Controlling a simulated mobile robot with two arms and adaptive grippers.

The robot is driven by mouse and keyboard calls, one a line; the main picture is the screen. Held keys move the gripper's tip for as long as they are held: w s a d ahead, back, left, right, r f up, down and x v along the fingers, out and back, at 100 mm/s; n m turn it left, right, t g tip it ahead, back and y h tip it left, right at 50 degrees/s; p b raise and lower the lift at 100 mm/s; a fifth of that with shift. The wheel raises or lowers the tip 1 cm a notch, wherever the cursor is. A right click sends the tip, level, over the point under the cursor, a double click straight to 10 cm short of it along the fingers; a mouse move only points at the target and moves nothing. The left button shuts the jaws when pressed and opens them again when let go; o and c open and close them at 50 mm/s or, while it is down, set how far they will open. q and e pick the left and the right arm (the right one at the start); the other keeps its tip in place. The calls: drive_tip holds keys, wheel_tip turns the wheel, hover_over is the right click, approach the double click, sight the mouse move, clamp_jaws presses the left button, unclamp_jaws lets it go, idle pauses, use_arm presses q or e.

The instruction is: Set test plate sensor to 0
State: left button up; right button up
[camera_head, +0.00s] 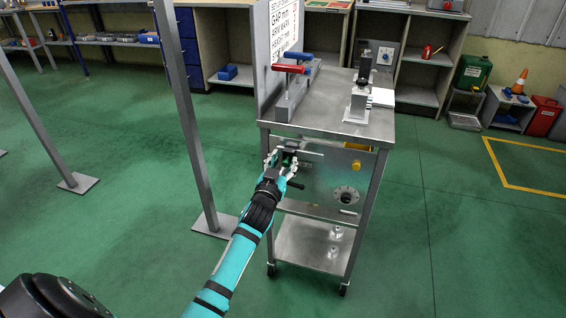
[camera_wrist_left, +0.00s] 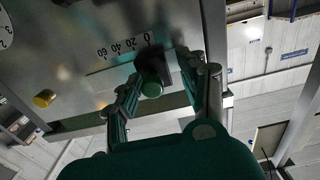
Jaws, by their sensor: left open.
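The sensor slider is a black block with a round green-tipped knob (camera_wrist_left: 151,88), on the steel front panel (camera_wrist_left: 75,30) of a cart. A printed scale (camera_wrist_left: 124,45) marked 0, 20, 40, 60 runs beside it. The block sits by the 0 end; its exact reading is hard to tell. My left gripper (camera_wrist_left: 162,92) is open, with one finger on each side of the knob. Contact cannot be told. In the head view my left gripper (camera_head: 281,158) is at the cart's front panel (camera_head: 320,180) and hides most of the slider. My right gripper is not in view.
A yellow knob (camera_head: 356,165) and a round dial (camera_head: 346,195) are on the same panel, to the right. A metal post (camera_head: 184,110) stands left of the cart.

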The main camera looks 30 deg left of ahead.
use_arm(q)
drive_tip(key=shift+s, duration=0.1)
drive_tip(key=shift+s+d+f, duration=0.1)
drive_tip(key=shift+s+d, duration=0.05)
drive_tip(key=shift+s, duration=0.2)
drive_tip(key=v, duration=1.1)
